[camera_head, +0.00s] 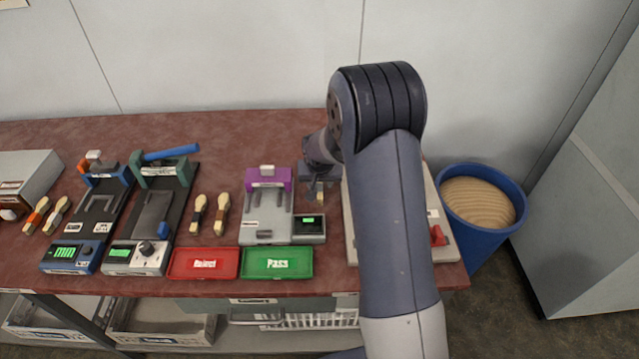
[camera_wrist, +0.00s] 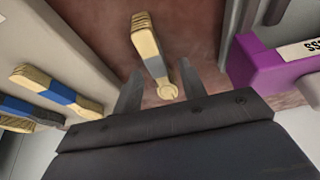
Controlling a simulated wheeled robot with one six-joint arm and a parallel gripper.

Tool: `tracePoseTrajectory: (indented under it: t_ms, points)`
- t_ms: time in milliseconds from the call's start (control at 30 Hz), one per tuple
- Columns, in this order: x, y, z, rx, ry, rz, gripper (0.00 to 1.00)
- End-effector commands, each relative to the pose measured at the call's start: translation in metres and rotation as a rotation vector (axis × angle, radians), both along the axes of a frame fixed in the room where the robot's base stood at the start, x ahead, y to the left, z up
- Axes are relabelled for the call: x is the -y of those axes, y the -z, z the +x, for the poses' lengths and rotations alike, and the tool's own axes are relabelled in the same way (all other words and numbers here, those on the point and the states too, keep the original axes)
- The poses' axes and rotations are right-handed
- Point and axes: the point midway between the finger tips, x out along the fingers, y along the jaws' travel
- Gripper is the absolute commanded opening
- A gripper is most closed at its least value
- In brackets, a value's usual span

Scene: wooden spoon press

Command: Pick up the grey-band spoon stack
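A stack of pale wooden spoons with a grey band (camera_wrist: 151,52) lies on the reddish table in the wrist view. Its near end lies between the two spread fingers of my gripper (camera_wrist: 158,70). The fingers are open and apart from it, with table showing on both sides. I cannot tell the height of the fingers above it. In the head view my gripper (camera_head: 318,178) points down right of the purple-topped press, and a small part of the stack (camera_head: 320,195) shows below it. My arm hides much of that area.
The purple-topped press (camera_head: 268,178) stands close at the left. A pale machine (camera_head: 443,235) with a red knob stands at the right, mostly behind my arm. Blue-band spoons (camera_wrist: 58,92) show in the wrist view. Red (camera_head: 204,264) and green (camera_head: 277,263) trays lie at the front edge.

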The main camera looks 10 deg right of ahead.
Motion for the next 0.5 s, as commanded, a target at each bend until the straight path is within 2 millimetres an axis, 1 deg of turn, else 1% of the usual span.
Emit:
tracePoseTrajectory:
  t_ms: [100,333,500]
  points:
    - [0.0005,0.0058,0.0022,0.0,0.0,0.0,0.4]
    - [0.0005,0.0065,0.0026,0.001,0.0,0.001,0.4]
    - [0.0004,0.0063,0.0026,0.001,0.0,0.001,0.26]
